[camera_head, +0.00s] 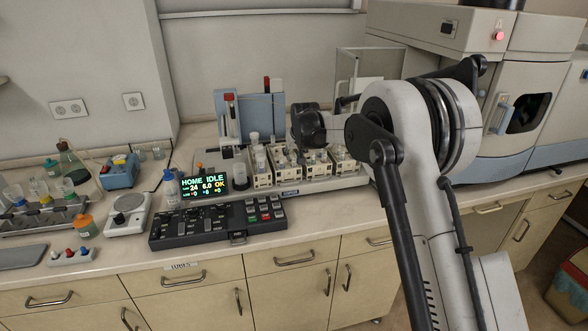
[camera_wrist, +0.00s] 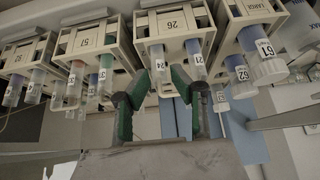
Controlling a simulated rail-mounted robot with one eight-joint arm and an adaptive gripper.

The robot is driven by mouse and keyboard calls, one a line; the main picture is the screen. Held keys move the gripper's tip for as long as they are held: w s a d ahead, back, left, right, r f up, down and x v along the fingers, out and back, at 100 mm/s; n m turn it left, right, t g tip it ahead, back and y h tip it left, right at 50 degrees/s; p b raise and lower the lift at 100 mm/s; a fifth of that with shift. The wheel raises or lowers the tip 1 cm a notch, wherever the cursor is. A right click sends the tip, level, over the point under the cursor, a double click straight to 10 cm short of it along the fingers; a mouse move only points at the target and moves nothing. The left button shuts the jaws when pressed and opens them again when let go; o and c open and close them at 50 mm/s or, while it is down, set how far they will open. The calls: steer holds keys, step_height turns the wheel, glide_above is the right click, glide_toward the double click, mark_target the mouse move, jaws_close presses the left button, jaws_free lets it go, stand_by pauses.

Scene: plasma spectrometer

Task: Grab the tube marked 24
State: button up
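The tube marked 24 (camera_wrist: 160,68) is a clear tube with a white label, standing in a cream rack block (camera_wrist: 172,25) labelled 26. The wrist view shows the rack upside down. My gripper (camera_wrist: 160,93) is open, its green-padded fingers apart. Tube 24 shows between the fingers in the picture, nothing clearly gripped; whether it lies at their depth I cannot tell. A tube with a blue part, its label seeming to read 21 (camera_wrist: 198,60), sits beside it in the same block. In the head view, my arm hides most of the gripper.
Neighbouring blocks hold tubes, including one labelled 29 (camera_wrist: 242,74) and one labelled 61 (camera_wrist: 266,50). In the head view, the row of blocks (camera_head: 288,172) stands behind a black control panel (camera_head: 218,223) and a display (camera_head: 204,186). A large spectrometer (camera_head: 480,70) stands right.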

steer(key=shift+w+a+f, duration=0.1)
steer(key=shift+w+f, duration=0.15)
steer(key=shift+f, duration=0.15)
jaws_close()
steer(key=shift+r, duration=0.15)
